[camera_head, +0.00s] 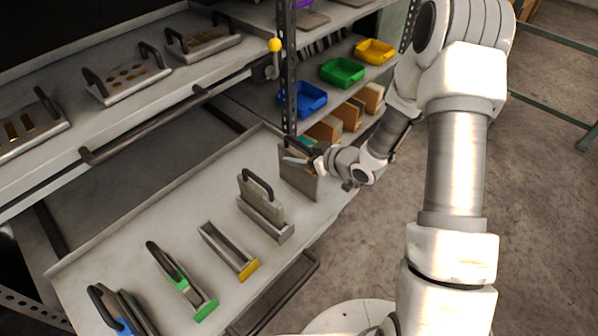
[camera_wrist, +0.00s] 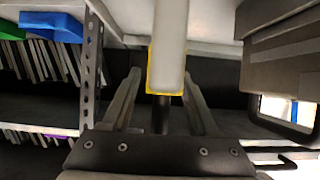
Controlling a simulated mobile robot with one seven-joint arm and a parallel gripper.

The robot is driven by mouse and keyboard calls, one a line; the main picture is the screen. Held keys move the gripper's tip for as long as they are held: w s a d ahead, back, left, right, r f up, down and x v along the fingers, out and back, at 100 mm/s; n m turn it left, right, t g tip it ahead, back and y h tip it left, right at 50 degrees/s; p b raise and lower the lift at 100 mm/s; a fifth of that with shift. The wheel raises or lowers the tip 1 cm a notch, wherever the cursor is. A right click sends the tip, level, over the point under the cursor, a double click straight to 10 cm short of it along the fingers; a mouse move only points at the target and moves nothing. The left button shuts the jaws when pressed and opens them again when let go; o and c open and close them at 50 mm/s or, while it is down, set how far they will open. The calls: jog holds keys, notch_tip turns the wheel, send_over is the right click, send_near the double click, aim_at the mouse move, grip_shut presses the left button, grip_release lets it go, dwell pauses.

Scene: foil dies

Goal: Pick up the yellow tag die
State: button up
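My gripper (camera_head: 298,152) is at the back right of the tray, beside a flat grey upright plate (camera_head: 300,180). In the wrist view my fingers (camera_wrist: 162,82) stand apart. Between and beyond them is a pale narrow piece with a yellow edge (camera_wrist: 166,92), which looks like the yellow tag die, and a dark bar. Gaps show beside the bar, and I see no firm grip. The head view shows a little yellow at the gripper, but the plate's tag and handle are mostly hidden. A yellow-tagged holder (camera_head: 246,269) is empty at the middle of the tray.
A grey die (camera_head: 262,205) with a black handle stands in a holder close to my gripper. Green-tagged (camera_head: 204,310) and blue-tagged (camera_head: 122,325) dies stand at the front. A metal shelf post (camera_head: 290,75) rises just behind my gripper. Coloured bins (camera_head: 342,72) sit beyond.

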grip_shut()
dwell(1.2)
jog(key=shift+r, duration=0.15)
